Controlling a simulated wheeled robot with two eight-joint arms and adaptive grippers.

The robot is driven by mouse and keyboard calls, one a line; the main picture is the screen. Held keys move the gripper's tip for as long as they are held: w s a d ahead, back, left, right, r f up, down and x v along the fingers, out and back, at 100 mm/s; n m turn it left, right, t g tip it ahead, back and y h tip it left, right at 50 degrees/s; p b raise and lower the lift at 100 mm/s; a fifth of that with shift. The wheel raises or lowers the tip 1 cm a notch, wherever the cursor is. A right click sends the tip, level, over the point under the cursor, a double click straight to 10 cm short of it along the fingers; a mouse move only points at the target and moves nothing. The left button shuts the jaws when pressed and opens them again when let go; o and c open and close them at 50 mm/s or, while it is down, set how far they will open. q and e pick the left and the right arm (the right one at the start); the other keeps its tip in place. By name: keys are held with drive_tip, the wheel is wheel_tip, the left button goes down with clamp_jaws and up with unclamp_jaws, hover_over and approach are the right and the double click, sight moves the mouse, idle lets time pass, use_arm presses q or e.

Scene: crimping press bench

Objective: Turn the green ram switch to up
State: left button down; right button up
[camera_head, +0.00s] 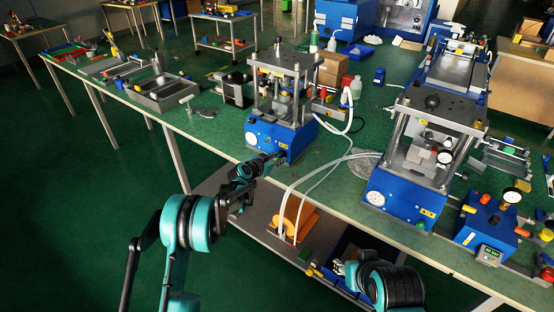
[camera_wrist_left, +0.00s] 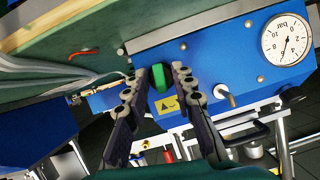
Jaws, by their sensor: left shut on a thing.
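The green ram switch (camera_wrist_left: 159,76) is on the blue front panel (camera_wrist_left: 205,62) of a press. In the left wrist view it sits between the fingertips of my left gripper (camera_wrist_left: 158,82), which is shut on it. In the head view my left gripper (camera_head: 279,158) reaches the front of the left press (camera_head: 288,138), and the switch is hidden behind the fingers. My right gripper (camera_head: 340,268) is low in front of the bench, away from the switch; its fingers are too small to read.
A pressure gauge (camera_wrist_left: 286,40) and a small metal toggle (camera_wrist_left: 225,95) are on the same panel. White hoses (camera_head: 318,172) run beside the left press. A second blue press (camera_head: 410,200) stands to the right. A metal sink tray (camera_head: 165,92) is at the left.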

use_arm(q)
drive_tip(key=shift+n, duration=0.4)
drive_tip(key=shift+g, duration=0.3)
drive_tip(key=c, duration=1.6)
unclamp_jaws()
drive_tip(key=shift+f, duration=0.1)
drive_tip(key=v, duration=1.2)
drive_tip(key=shift+a+f, duration=0.2)
drive_tip(key=shift+a, duration=0.05)
drive_tip(key=shift+r, duration=0.1)
